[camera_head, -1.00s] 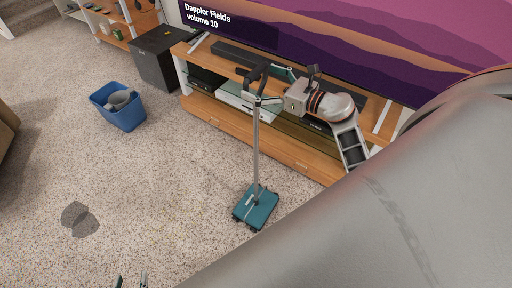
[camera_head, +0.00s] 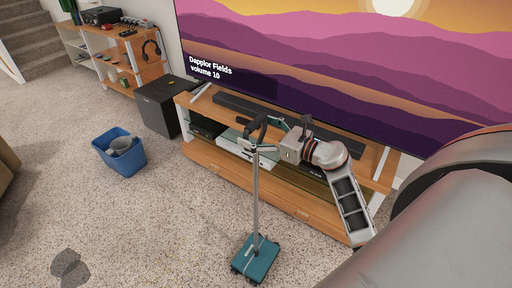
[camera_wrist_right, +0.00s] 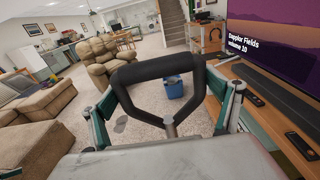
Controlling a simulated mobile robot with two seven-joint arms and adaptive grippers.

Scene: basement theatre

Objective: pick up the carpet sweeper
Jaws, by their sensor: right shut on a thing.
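The carpet sweeper (camera_head: 256,195) stands near upright on the carpet in front of the TV stand, with a teal base (camera_head: 255,260), a thin grey pole and a black loop handle on top. My right gripper (camera_head: 264,135) is at the top of the pole, shut on the handle. In the right wrist view the black handle (camera_wrist_right: 155,70) lies between the two teal fingers. Whether the base touches the floor is hard to tell. My left gripper is not in view now.
A wooden TV stand (camera_head: 280,195) with a soundbar (camera_head: 248,107) and a large TV is just behind the sweeper. A blue bin (camera_head: 120,155) and a black speaker box (camera_head: 165,105) are to the left. Open carpet lies at the front left; a dark patch (camera_head: 70,268) marks it.

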